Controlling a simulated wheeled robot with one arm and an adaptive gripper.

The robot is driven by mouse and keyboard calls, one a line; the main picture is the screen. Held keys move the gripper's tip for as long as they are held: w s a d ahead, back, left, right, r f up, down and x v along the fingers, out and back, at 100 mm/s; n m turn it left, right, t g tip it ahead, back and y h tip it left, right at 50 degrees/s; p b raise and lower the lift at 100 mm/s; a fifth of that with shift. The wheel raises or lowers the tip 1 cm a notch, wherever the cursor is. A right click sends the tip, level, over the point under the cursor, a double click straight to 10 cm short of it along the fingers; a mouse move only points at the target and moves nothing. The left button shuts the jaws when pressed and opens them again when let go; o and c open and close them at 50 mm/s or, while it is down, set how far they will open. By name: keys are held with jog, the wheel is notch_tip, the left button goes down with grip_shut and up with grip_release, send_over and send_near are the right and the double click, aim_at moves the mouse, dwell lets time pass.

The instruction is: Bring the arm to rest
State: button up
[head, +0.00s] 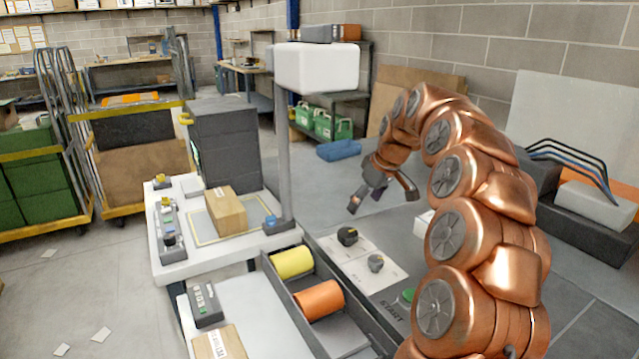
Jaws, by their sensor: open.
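My copper-coloured arm (478,190) rises from the lower right and curls over to the left. My gripper (379,199) hangs at its end, open and empty, pointing down over the grey bench. The gripper appears apart from both.
A dark tray (284,313) holds a yellow roll (292,262) and an orange roll (319,300). A cardboard box (226,211) sits on the white table at left, near a grey post (284,140). A green button (407,295) is beside my arm.

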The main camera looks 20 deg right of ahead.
jog(key=s+a+r+g+p, duration=0.3)
jog(key=s+a+p, duration=0.1)
jog(key=s+a, duration=1.3)
jog(key=s+f+m+g+h+p, duration=0.1)
jog(key=s+f+m, duration=0.1)
jog(key=s, duration=1.2)
jog(key=s+f+m+g+h+p, duration=0.1)
jog(key=s+f+m+g+p, duration=0.1)
jog(key=s, duration=1.2)
notch_tip(320, 180, down, 2)
jog(key=shift+d+m, duration=0.35)
jog(key=shift+m, duration=0.25)
